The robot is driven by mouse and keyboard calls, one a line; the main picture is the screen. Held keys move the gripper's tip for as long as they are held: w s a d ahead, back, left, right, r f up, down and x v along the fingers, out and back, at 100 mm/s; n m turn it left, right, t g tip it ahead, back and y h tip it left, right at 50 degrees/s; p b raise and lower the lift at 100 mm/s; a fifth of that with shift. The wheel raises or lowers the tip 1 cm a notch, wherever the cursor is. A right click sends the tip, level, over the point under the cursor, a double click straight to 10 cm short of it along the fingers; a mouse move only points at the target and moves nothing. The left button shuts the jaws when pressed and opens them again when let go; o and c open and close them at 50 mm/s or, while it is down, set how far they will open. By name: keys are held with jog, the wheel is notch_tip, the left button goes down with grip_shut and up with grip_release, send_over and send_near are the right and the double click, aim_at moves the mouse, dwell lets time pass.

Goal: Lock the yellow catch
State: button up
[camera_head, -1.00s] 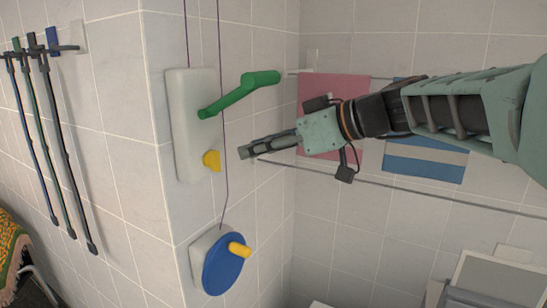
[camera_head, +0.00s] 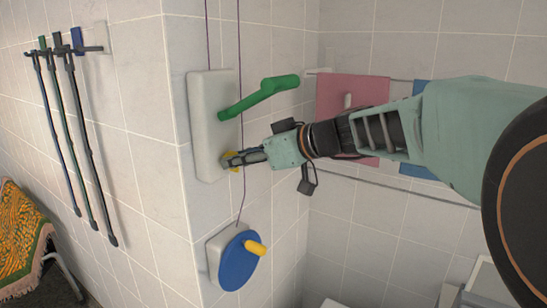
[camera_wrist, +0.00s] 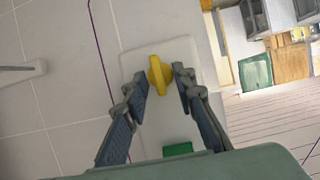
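The yellow catch (camera_wrist: 160,75) is a small knob with a flat raised grip on a white wall plate (camera_wrist: 130,62). In the head view the catch (camera_head: 233,155) is partly hidden by my gripper (camera_head: 232,161). In the wrist view my gripper (camera_wrist: 160,80) is open, with one finger on each side of the catch. A gap shows between the catch and each finger. The green lever handle (camera_head: 258,96) on the same plate sits above the catch, slanting up to the right; its green part (camera_wrist: 177,149) shows at the bottom of the wrist view.
Below is a blue disc (camera_head: 238,264) with a yellow crank knob (camera_head: 255,248). A purple cord (camera_head: 239,195) runs down the wall. Towels (camera_head: 350,95) hang on rails at the right. Dark poles (camera_head: 75,135) hang at the left.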

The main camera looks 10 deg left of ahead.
grip_shut()
jog(key=shift+f, duration=0.1)
jog(key=m+g+y+b, duration=0.1)
jog(key=m+y+b, duration=0.1)
jog(key=m, duration=0.2)
jog(key=m+g+y+b, duration=0.1)
jog(key=m+g+b, duration=0.1)
jog(key=m, duration=0.3)
jog(key=m+g+y+b, duration=0.2)
jog(key=m, duration=0.2)
jog(key=shift+w+d+f+y, duration=0.25)
jog(key=shift+w+f+y, duration=0.05)
jog(key=shift+w+f, duration=0.1)
dwell(0.3)
jog(key=shift+m, duration=0.4)
grip_release()
jog(key=shift+a, duration=0.1)
